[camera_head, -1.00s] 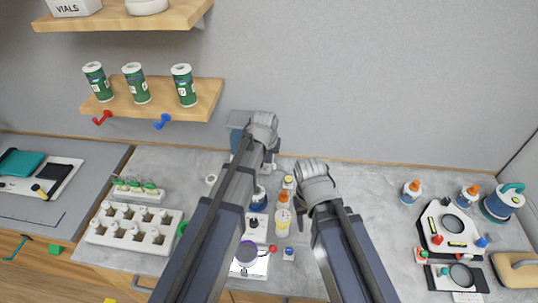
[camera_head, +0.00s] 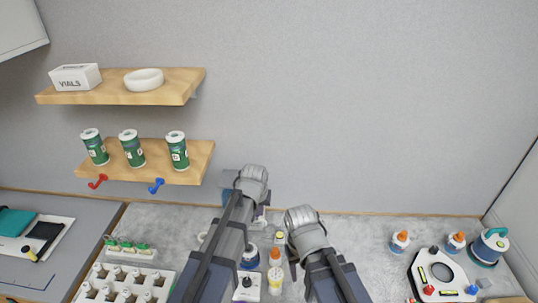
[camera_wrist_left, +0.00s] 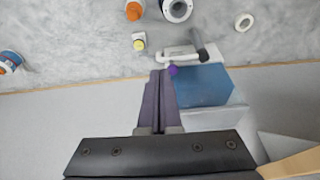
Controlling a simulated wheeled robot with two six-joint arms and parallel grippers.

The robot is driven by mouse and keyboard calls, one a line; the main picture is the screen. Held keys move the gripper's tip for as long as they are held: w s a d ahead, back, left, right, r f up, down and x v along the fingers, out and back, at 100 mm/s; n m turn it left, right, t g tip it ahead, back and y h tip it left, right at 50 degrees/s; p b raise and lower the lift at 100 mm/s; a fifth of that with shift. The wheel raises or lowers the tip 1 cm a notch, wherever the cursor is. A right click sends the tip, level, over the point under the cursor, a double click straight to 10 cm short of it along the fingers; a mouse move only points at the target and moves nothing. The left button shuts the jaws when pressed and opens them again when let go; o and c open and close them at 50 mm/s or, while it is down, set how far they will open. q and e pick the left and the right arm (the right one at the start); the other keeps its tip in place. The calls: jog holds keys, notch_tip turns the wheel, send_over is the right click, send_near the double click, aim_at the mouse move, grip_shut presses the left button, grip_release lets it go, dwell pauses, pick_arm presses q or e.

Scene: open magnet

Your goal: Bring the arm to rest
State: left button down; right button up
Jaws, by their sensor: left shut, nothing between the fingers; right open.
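My left gripper (camera_wrist_left: 161,80) is shut and empty in the left wrist view, its two dark fingers pressed together. Its tips lie beside a small purple knob (camera_wrist_left: 173,70) and a blue block on a pale device (camera_wrist_left: 205,86); I cannot tell whether they touch. In the head view my left arm reaches up over the bench to the wall side, and its fingers are mostly hidden behind the wrist. My right gripper (camera_head: 292,257) is to the right of it, above the bench, open, with its fingers largely hidden by its own arm.
Several bottles (camera_head: 275,257) stand between and under my arms. A white vial rack (camera_head: 125,278) is at left, and orange-capped bottles (camera_head: 400,241) with a white plate (camera_head: 440,275) are at right. Shelves (camera_head: 190,149) hang on the wall at upper left.

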pick_arm(q)
jog(key=s+f+m+g+b, duration=0.1)
jog(key=s+f+b, duration=0.5)
jog(key=s+f, duration=0.1)
jog(key=s+d+f+m+g+y+b, duration=0.1)
jog(key=s+f+b, duration=0.6)
jog(key=s+d+f+m+g+b, duration=0.1)
jog(key=s+f+b, duration=0.5)
jog(key=f+b, duration=0.1)
jog(key=shift+s+d+g, duration=0.1)
jog(key=shift+s+g, duration=0.2)
jog(key=shift+s, duration=0.1)
pick_arm(e)
notch_tip(320, 180, down, 20)
jog(key=shift+f, duration=0.1)
pick_arm(q)
jog(key=shift+r+y, duration=0.1)
jog(key=shift+y, duration=0.2)
pick_arm(e)
jog(key=shift+d, duration=0.1)
